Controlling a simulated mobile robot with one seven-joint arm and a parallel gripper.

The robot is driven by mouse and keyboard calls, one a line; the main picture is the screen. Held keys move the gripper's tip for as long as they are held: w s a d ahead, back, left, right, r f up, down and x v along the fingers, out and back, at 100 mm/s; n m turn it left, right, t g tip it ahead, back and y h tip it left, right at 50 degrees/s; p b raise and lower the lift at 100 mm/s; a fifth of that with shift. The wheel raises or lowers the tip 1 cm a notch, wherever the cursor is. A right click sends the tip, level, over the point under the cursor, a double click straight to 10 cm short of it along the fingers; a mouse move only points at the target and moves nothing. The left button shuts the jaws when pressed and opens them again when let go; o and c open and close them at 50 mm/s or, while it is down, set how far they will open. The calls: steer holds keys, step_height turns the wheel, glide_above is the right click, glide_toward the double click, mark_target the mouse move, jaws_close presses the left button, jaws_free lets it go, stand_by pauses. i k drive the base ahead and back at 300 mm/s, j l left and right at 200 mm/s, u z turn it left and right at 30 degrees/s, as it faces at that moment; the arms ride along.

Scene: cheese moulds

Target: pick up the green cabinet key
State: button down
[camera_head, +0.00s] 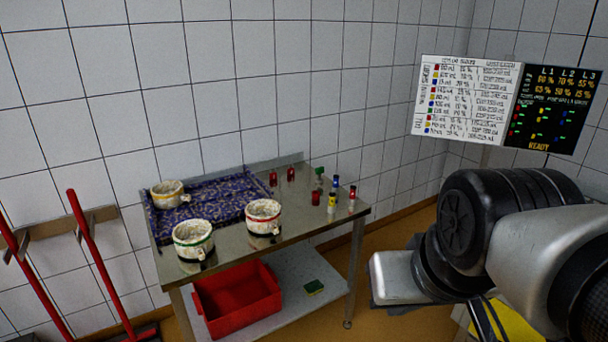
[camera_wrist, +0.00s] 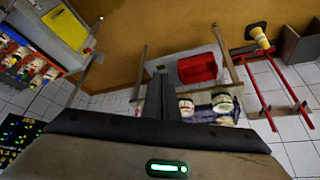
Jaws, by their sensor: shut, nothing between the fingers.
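I cannot make out the green cabinet key for certain. A small green-topped item (camera_head: 319,173) stands among small bottles at the back right of the steel table (camera_head: 340,203) in the head view; it is too small to tell whether it is the key. My gripper (camera_wrist: 160,84) shows in the wrist view with its dark fingers together and nothing between them. It is in the air, well apart from the table. My arm covers the right of the head view and hides what lies behind it.
Three white moulds, one with a green band (camera_head: 193,240), stand on the table, which has a blue patterned mat (camera_head: 215,190). A red crate (camera_head: 238,302) and a green-yellow sponge (camera_head: 313,287) are on the lower shelf. Red-handled tools (camera_head: 95,250) hang left. A bottle rack (camera_wrist: 25,65) shows left in the wrist view.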

mark_target(318, 170)
steer(key=i+j, duration=0.1)
steer(key=i, duration=0.15)
steer(key=i+l+u, duration=0.3)
steer(key=i+l, duration=0.45)
steer(key=i, duration=0.25)
steer(key=i+l+u, duration=0.35)
steer(key=i+l, duration=0.55)
steer(key=l, duration=0.1)
